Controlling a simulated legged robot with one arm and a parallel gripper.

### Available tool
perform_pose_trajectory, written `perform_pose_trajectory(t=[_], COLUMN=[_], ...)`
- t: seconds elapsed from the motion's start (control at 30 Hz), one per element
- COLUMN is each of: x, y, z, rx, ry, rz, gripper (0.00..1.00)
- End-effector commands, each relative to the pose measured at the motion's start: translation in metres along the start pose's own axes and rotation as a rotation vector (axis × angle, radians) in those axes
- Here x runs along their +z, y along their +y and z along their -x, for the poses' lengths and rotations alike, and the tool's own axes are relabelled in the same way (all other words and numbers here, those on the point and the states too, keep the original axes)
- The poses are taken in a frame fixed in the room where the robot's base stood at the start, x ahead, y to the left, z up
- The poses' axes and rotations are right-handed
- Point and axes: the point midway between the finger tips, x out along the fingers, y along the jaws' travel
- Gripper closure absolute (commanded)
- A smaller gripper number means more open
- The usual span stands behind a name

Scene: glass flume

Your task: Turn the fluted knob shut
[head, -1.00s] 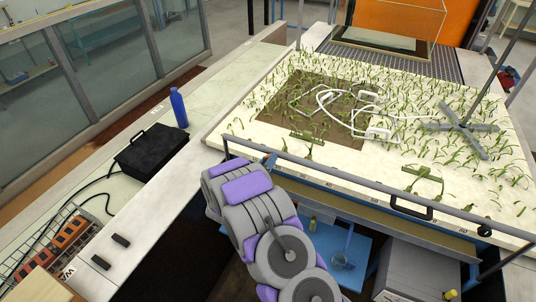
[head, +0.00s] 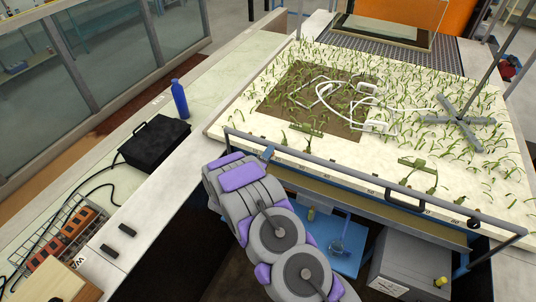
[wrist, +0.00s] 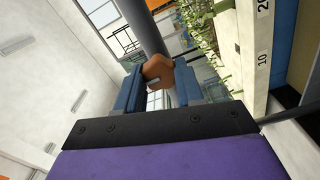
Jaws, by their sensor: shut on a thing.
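The fluted knob (wrist: 158,71) is orange-brown and sits at a grey pipe in the wrist view. My gripper (wrist: 158,84) has its two blue fingers on either side of the knob and is shut on it. The knob's near side faces the wrist camera, with a small grey piece at its lower edge. In the head view my arm hides most of the gripper and knob, near the left end of the grey front rail (head: 340,178). The knob's turn angle cannot be told.
The pale flume bed (head: 240,120), with many green plants and white tubing, lies behind the rail. A black case (head: 155,142) and a blue bottle (head: 179,99) stand on the left bench. A blue stool-like surface (head: 340,245) and grey box (head: 405,265) are below the bed.

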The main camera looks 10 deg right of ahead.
Motion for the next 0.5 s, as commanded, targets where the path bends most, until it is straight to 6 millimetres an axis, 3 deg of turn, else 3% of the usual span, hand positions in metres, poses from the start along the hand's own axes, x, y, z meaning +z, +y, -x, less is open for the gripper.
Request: perform_pose_trajectory(t=[0.4,0.43,0.5], x=[-0.004,-0.0041,-0.0036], y=[-0.0002,-0.0002,-0.0001], z=[0.0008,0.0008,0.0006], rx=[-0.001,-0.001,-0.001], ry=[0.009,0.01,0.008], rz=[0.005,0.005,0.005], gripper=[0.94,0.61,0.54])
